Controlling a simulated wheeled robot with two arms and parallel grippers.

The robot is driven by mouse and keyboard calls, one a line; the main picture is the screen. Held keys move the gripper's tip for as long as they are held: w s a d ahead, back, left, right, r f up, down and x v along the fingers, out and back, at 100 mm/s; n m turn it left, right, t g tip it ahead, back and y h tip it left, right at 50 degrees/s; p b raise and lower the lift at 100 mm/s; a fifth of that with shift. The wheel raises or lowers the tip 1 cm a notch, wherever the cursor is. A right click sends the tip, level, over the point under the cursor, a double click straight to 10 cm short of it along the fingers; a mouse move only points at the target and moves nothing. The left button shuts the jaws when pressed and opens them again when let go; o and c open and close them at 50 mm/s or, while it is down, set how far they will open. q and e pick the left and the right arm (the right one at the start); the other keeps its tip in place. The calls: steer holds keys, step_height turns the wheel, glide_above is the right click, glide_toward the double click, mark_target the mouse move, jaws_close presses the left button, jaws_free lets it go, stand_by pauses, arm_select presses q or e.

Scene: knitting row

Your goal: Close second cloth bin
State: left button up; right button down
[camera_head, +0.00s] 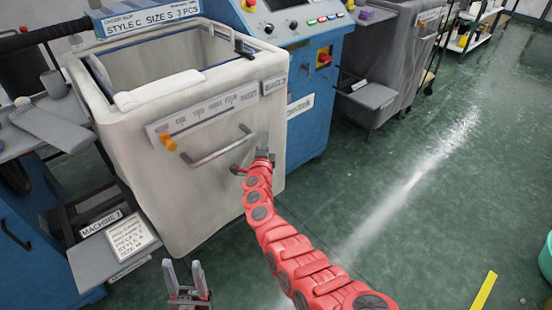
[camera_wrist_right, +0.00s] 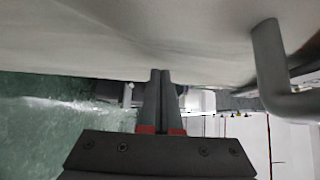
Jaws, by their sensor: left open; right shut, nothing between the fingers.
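A large cream cloth bin (camera_head: 205,185) stands at the left of the head view, its top open and its inside showing. Its front has a grey bar handle (camera_head: 217,147), a label strip and an orange latch (camera_head: 168,141). My right gripper (camera_head: 262,158) is shut and empty at the bin's front, just right of the handle. In the right wrist view its closed fingertips (camera_wrist_right: 160,75) are close to the pale cloth, with the handle (camera_wrist_right: 272,70) to the right; contact is unclear. My left gripper (camera_head: 186,282) is open and empty below the bin, at the bottom edge.
A blue machine (camera_head: 305,75) with a control panel stands right behind the bin. A grey bin (camera_head: 385,60) stands further right. A grey side table (camera_head: 45,125) and a step with a paper sign (camera_head: 130,236) are on the left. Green floor is open at right.

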mark_target(254, 130)
steer(key=w+a+b, duration=0.2)
steer(key=b, duration=0.1)
steer(key=w+a+b, duration=0.2)
steer(key=b, duration=0.2)
steer(key=shift+w+f, duration=0.15)
steer(key=shift+w, duration=0.2)
steer(key=shift+r+b, duration=0.35)
steer(key=shift+b, duration=0.1)
steer(key=shift+r, duration=0.15)
